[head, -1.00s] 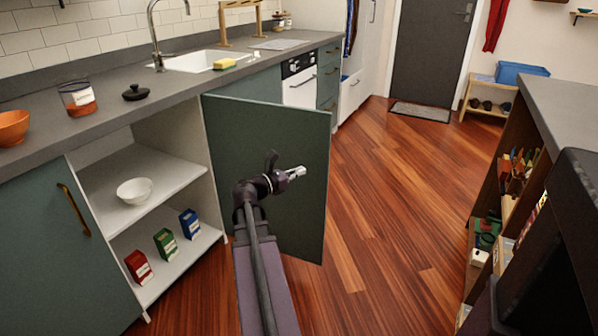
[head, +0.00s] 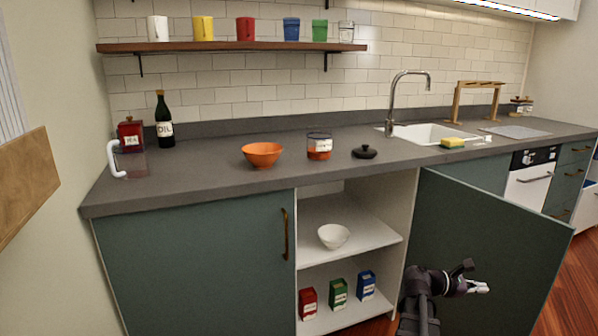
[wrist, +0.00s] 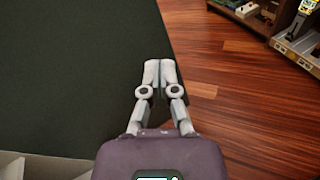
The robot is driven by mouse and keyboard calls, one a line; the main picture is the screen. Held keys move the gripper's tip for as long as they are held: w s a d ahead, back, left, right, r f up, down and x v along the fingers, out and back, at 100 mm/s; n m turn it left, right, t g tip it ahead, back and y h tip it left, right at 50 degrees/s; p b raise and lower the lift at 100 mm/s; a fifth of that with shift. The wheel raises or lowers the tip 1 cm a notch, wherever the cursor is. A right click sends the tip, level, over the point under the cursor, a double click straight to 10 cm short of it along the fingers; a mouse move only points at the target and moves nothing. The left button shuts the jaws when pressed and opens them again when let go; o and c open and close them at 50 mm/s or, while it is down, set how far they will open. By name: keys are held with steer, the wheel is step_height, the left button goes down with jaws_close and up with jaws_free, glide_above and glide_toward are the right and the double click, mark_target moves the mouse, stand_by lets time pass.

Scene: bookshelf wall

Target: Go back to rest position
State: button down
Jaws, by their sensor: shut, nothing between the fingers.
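My gripper (head: 480,287) is at the lower right of the head view, in front of the open green cabinet door (head: 486,240). In the wrist view my gripper (wrist: 160,66) has its two pale fingers together with nothing between them. The door's dark face (wrist: 75,65) fills the left of that view. The fingertips overlap the door's edge in the picture; I cannot tell whether they touch it.
The open cabinet holds a white bowl (head: 334,236) on its shelf and red, green and blue boxes (head: 338,293) below. The grey counter (head: 215,178) carries an orange bowl (head: 262,154) and jars.

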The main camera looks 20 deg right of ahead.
steer(key=w+a+f+m+t+y, duration=0.2)
steer(key=w+a+f, duration=0.25)
steer(key=a, duration=0.35)
steer(key=w+a+f+m+t+y, duration=0.25)
steer(key=w+a, duration=0.25)
steer(key=a, duration=0.3)
steer(key=w+a+f+m+t+y, duration=0.15)
steer(key=w+a+f, duration=0.3)
steer(key=a, duration=0.45)
steer(key=w+a+f+m+y, duration=0.15)
steer(key=a+y, duration=0.25)
steer(key=a, duration=1.1)
steer(key=a+f+m+y, duration=0.2)
steer(key=a+m+y, duration=0.15)
steer(key=a, duration=1.15)
step_height(320, 180, up, 38)
steer(key=p, duration=3.8)
steer(key=shift+d+n+y, duration=0.35)
steer(key=shift+n+y, duration=0.05)
steer(key=shift+y, duration=0.05)
